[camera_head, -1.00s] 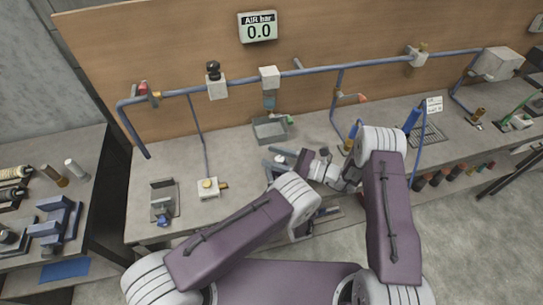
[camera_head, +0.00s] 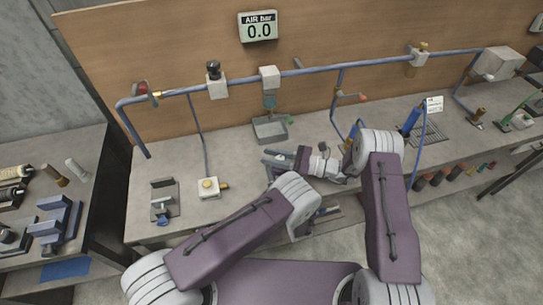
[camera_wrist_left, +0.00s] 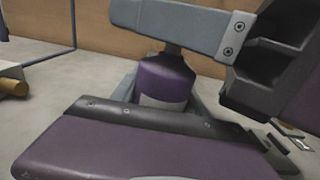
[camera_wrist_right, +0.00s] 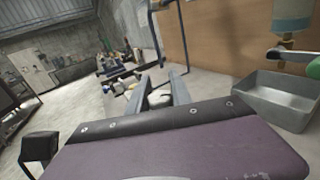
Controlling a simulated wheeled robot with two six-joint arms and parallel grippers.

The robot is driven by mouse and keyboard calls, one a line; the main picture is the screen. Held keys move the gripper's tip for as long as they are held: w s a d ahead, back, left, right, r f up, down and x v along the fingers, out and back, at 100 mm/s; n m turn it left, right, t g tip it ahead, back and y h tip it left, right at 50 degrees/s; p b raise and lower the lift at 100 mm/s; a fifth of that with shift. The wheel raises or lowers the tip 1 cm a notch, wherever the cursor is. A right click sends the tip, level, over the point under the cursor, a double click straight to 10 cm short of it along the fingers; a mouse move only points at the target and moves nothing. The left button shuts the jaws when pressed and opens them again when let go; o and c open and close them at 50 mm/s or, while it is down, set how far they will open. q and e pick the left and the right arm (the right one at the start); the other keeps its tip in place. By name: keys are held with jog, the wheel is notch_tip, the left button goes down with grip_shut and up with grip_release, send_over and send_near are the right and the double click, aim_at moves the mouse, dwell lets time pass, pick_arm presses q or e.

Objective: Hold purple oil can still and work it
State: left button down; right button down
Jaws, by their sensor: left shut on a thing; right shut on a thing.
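The purple oil can (camera_wrist_left: 165,76) stands in the left wrist view, a purple body with a pale band low down. My left gripper (camera_wrist_left: 163,100) is shut on its body, with grey fingers on either side. My right gripper (camera_head: 278,158) reaches in from the right; one of its grey fingers crosses the can's top in the left wrist view and hides it. In the right wrist view, my right gripper (camera_wrist_right: 160,92) is shut on a small pale part between its fingers, at the can's top. In the head view the can is mostly hidden by my grippers.
A grey metal tray (camera_head: 270,130) stands behind my grippers, close at the right in the right wrist view. A small clamp fixture (camera_head: 163,200) and a white box (camera_head: 208,188) sit left.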

jog(key=c, duration=1.1)
grip_release()
jog(key=shift+c, duration=0.2)
jog(key=s+d, duration=0.2)
jog(key=d, duration=0.9)
jog(key=shift+s+d, duration=0.2)
jog(key=shift+d, duration=0.2)
pick_arm(q)
jog(key=c, duration=0.5)
grip_release()
